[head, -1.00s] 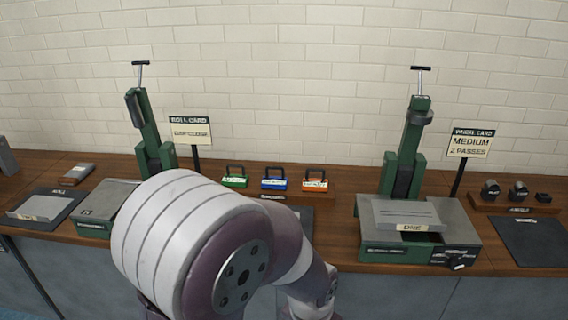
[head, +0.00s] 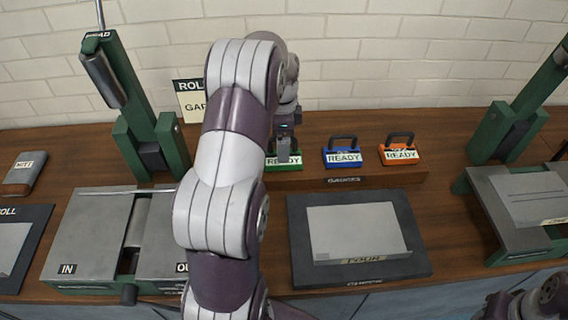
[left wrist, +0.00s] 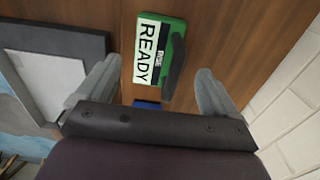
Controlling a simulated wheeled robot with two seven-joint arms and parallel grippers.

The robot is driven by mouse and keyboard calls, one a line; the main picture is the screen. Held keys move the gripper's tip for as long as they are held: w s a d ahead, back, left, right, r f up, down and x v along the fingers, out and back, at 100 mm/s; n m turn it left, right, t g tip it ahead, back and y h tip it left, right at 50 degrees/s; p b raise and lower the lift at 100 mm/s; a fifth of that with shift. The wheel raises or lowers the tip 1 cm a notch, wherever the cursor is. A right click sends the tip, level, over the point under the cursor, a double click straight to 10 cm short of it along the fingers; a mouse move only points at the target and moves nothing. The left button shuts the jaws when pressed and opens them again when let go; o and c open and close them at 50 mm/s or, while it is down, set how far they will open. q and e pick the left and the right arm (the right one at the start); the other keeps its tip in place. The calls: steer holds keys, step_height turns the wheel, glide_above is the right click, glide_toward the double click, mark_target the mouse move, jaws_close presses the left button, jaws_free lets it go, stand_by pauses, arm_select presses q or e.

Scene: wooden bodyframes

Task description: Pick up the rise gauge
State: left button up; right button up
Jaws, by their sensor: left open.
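Three gauges with dark handles and READY labels stand on the wooden gauge rack: a green one (head: 284,161), a blue one (head: 343,152) and an orange one (head: 399,150). My left gripper (head: 284,152) is at the green gauge, and its arm hides part of it. In the left wrist view the green gauge (left wrist: 157,50) lies ahead, between the spread fingers of my left gripper (left wrist: 152,88), with its handle toward the right finger. The fingers are open and empty. A small word on its label is too blurred to read surely. A sliver of the blue gauge (left wrist: 147,105) shows below.
A dark mat (head: 420,265) with a grey plate (head: 355,232) lies in front of the rack (head: 375,181). A green-framed rolling machine (head: 85,235) stands left, another (head: 520,215) right. A brick wall (head: 400,60) is close behind. Part of my right arm shows bottom right.

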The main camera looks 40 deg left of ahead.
arm_select(q)
steer(key=f, duration=0.4)
steer(key=shift+s+d+f, duration=0.25)
steer(key=shift+d+f, duration=0.1)
steer(key=shift+f, duration=0.05)
steer(key=shift+w+a+f, duration=0.15)
steer(key=shift+f, duration=0.2)
steer(key=shift+r, duration=0.15)
steer(key=c, duration=1.3)
